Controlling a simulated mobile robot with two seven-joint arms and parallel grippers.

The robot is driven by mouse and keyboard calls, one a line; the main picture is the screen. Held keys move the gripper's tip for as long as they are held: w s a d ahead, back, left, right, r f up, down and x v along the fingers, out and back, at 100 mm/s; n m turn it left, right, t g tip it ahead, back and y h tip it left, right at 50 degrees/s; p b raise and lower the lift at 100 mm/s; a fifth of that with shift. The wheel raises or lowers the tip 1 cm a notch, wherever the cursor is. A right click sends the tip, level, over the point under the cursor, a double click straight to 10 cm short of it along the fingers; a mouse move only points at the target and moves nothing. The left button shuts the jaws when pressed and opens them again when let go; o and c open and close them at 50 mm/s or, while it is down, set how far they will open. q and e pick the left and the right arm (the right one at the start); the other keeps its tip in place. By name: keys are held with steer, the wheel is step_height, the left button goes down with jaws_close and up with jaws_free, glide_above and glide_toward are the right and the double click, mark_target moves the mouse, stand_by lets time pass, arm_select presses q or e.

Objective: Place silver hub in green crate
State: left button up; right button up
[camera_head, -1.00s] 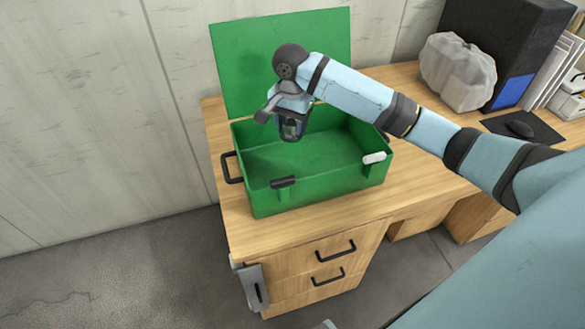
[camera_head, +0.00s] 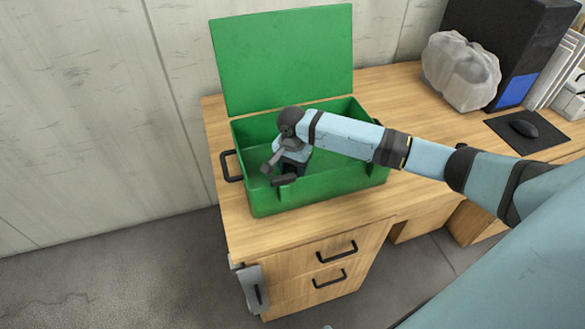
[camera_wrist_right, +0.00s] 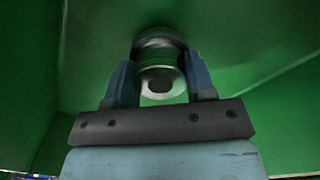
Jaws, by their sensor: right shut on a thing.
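The green crate (camera_head: 330,192) stands on the wooden desk with its lid up at the back. My right gripper (camera_head: 290,172) is lowered inside the crate, near its front left part. In the right wrist view, my right gripper (camera_wrist_right: 161,82) is shut on the silver hub (camera_wrist_right: 160,58), a round metal part with a hole in its near end. Green crate surfaces surround the hub in that view. Whether the hub touches the crate floor cannot be told. In the head view the hub is hidden by my gripper and the crate wall. My left gripper is not in view.
The raised lid (camera_head: 283,60) stands behind the crate. A plastic bag (camera_head: 461,72), a black computer case (camera_head: 525,45) and a mouse (camera_head: 524,128) on a dark pad are on the desk to the right. The desk top (camera_head: 420,180) right of the crate is clear.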

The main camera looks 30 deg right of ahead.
steer(key=shift+w+f, duration=0.1)
steer(key=shift+f, duration=0.1)
steer(key=o, duration=0.8)
steer(key=shift+f, duration=0.1)
steer(key=o, duration=0.5)
steer(key=shift+c, duration=0.2)
step_height(320, 180, up, 12)
steer(key=p, duration=0.1)
steer(key=shift+p, duration=0.3)
